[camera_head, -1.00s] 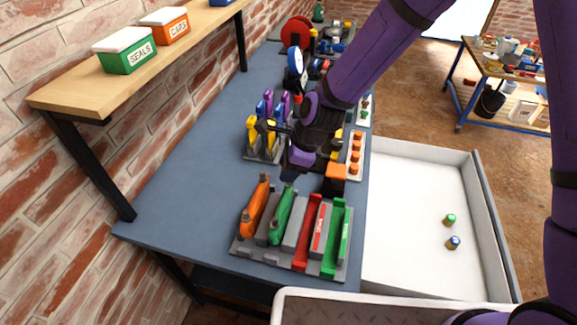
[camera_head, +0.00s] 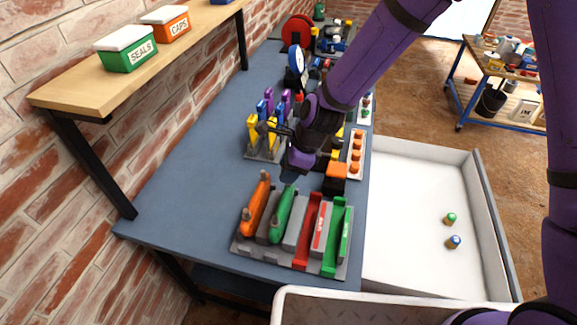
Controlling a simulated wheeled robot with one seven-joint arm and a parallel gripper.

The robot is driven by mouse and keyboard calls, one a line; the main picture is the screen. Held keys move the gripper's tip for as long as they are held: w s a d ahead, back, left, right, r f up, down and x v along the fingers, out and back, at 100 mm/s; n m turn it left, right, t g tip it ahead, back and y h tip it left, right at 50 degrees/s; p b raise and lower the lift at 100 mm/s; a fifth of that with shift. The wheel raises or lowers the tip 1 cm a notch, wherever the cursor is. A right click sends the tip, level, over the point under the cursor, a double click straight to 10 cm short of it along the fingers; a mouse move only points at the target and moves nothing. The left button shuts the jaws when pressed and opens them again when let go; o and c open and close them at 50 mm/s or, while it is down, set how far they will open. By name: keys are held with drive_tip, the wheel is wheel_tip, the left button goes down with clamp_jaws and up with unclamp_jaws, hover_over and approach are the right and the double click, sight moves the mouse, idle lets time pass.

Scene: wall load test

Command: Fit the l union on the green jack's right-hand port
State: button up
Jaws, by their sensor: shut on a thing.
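The green jack (camera_head: 282,214) lies in a grey rack on the bench, between an orange jack and a grey block. A small grey fitting stands up at its far end; I cannot make out which port is which.
The orange jack (camera_head: 257,206) is close on the left. Red and green holders (camera_head: 334,238) fill the rack's right side. An orange-topped block (camera_head: 336,171) stands right of my gripper. Upright yellow, blue and purple tools (camera_head: 264,122) stand behind. The bench left of the rack is clear.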

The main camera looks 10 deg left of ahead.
drive_tip(key=shift+f, duration=0.8)
drive_tip(key=o, duration=1.4)
drive_tip(key=shift+c, duration=0.2)
drive_tip(key=shift+r, duration=0.1)
drive_tip(key=shift+r, duration=3.9)
